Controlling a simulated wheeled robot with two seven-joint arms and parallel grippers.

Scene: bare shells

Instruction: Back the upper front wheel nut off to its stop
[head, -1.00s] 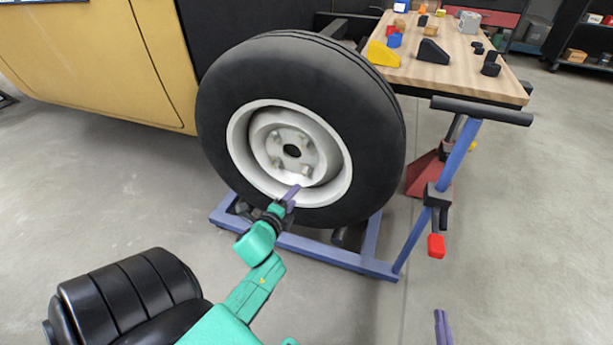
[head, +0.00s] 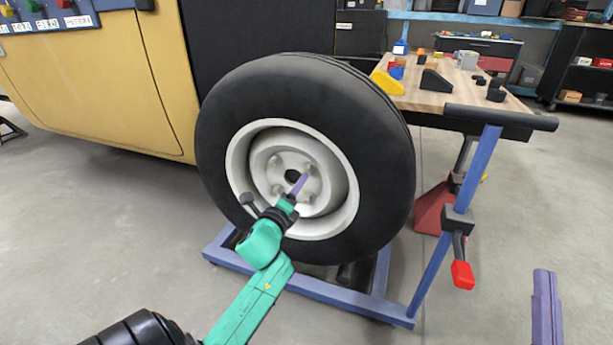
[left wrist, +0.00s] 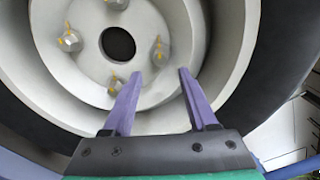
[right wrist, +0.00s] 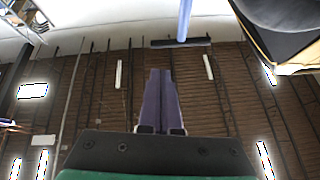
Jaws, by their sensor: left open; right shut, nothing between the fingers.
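The wheel's pale rim (head: 340,215) faces me, with several nuts around a dark centre hole. An upper nut (head: 311,170) shows right of the hole; I cannot tell which nut is the upper front one. My left gripper (head: 301,182) is in front of the hub, open and empty. In the left wrist view its fingertips (left wrist: 160,73) point at the hub. One nut (left wrist: 158,50) lies just beyond them, apart from the fingers; another nut (left wrist: 114,85) is left of them. My right gripper (head: 545,290) is shut and empty at the lower right, also in the right wrist view (right wrist: 160,72).
The black tyre (head: 385,150) rests in a blue wheel-dolly frame (head: 350,295) with an upright handle (head: 500,117) at right. A wooden bench (head: 440,98) with blocks stands behind. A yellow body panel (head: 100,80) is at left. Floor at front left is clear.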

